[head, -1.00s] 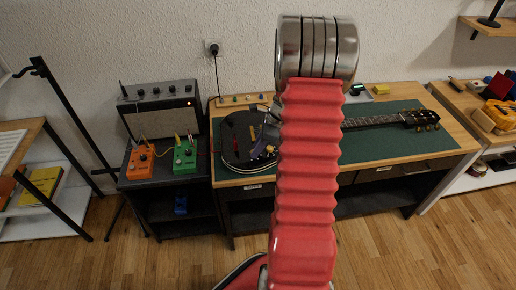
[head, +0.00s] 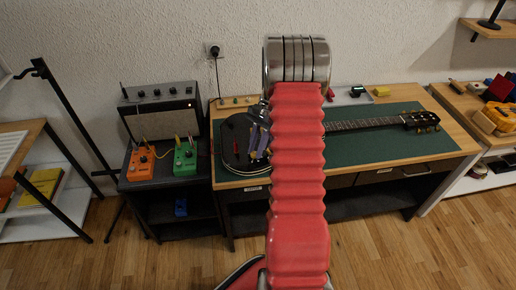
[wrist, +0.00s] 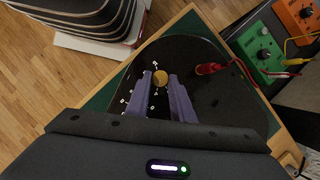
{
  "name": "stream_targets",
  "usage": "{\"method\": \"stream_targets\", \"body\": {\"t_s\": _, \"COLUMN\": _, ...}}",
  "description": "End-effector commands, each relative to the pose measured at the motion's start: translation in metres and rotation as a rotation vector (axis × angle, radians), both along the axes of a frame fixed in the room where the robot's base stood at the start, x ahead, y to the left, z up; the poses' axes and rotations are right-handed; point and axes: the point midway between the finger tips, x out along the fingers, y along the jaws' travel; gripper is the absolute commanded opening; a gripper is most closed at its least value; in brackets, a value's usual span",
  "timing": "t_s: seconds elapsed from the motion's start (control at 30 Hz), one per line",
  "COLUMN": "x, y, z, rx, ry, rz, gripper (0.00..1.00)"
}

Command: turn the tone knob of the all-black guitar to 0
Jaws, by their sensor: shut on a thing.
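A black guitar (head: 231,153) lies on the green mat, its body at the left and its neck to the right. My arm hides part of its middle. In the wrist view, the black guitar body (wrist: 205,95) carries a gold-topped knob (wrist: 160,76) with white marks around it. My gripper (wrist: 160,81), with two purple fingers, is shut on this knob, one finger at each side. I cannot read the knob's setting or a label. In the head view, my gripper (head: 257,153) is over the guitar body, partly hidden by my arm.
A red cable plug (wrist: 210,68) sits in the guitar near the knob. The green mat (head: 375,147) covers the workbench. An orange pedal (head: 140,163), a green pedal (head: 185,159) and an amplifier (head: 160,112) stand at the left.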

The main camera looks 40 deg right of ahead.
Motion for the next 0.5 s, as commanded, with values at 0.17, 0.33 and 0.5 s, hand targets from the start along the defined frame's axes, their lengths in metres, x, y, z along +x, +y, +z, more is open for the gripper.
{"method": "stream_targets", "body": {"t_s": 0.17, "x": 0.0024, "y": 0.0019, "z": -0.0004, "rx": 0.003, "ry": 0.001, "rz": 0.168, "gripper": 0.0}}
{"method": "stream_targets", "body": {"t_s": 0.33, "x": 0.0039, "y": 0.0026, "z": -0.0006, "rx": 0.003, "ry": 0.001, "rz": 0.329, "gripper": 0.0}}
{"method": "stream_targets", "body": {"t_s": 0.5, "x": 0.0052, "y": 0.0033, "z": -0.0005, "rx": 0.003, "ry": 0.002, "rz": 0.491, "gripper": 0.0}}
